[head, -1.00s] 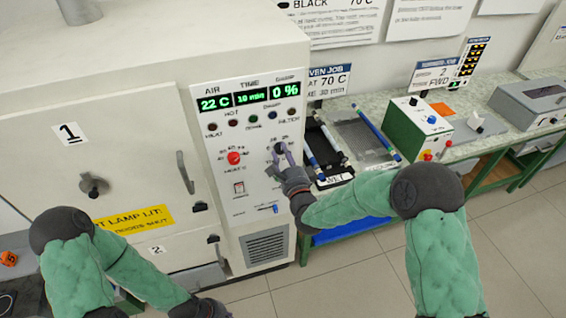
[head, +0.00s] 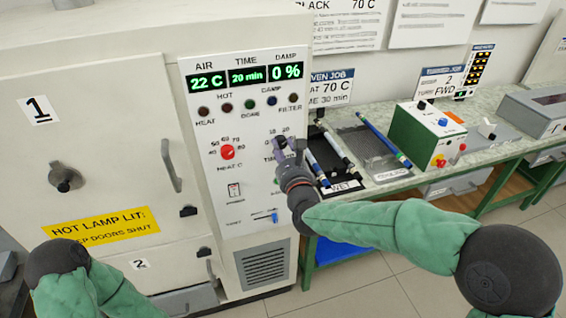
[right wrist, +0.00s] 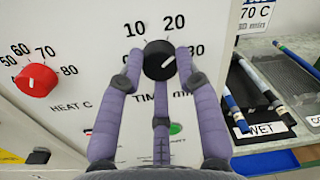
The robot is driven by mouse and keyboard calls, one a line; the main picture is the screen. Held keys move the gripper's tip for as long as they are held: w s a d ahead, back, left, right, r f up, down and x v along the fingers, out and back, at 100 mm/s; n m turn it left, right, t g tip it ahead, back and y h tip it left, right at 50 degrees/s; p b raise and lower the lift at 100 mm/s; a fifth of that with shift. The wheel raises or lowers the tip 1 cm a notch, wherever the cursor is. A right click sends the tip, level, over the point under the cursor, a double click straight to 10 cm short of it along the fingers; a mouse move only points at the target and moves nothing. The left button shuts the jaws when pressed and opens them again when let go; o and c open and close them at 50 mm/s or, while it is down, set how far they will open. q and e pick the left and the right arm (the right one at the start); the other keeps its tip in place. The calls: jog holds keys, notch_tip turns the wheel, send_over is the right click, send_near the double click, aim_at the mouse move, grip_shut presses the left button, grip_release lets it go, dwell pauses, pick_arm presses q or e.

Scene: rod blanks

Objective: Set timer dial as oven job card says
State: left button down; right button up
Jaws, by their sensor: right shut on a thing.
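The black timer dial (right wrist: 159,60) sits on the oven's control panel, with 10, 20 and 30 printed around it. A white mark shows on its right side. My right gripper (right wrist: 160,82) is shut on the dial, its purple fingers around it. In the head view, my right gripper (head: 288,150) largely hides the dial. The TIME display (head: 247,76) reads 20 min. The oven job card (head: 330,86) on the wall reads 70 C and TIME 30 min. My left arm shows at the lower left, but its gripper is out of view.
The red heat dial (right wrist: 37,80) is left of the timer dial. A slider (head: 265,217) and a small switch (head: 234,190) are lower on the panel. Right of the oven, the bench holds a WET tray (head: 342,187) with rods, a grey mesh tray and a green box (head: 420,135).

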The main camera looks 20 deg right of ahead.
jog(key=m+b, duration=0.2)
jog(key=b, duration=0.1)
jog(key=m+b, duration=0.2)
jog(key=b, duration=0.1)
jog(key=shift+f, duration=0.3)
jog(key=shift+r+m+b, duration=0.1)
jog(key=shift+m+b, duration=0.45)
jog(key=shift+m, duration=1.35)
jog(key=shift+a+g, duration=0.1)
jog(key=shift+g, duration=0.2)
jog(key=o, duration=1.1)
jog(key=shift+o, duration=0.2)
jog(key=shift+r, duration=0.1)
jog(key=shift+s, duration=0.5)
jog(key=s, duration=1.1)
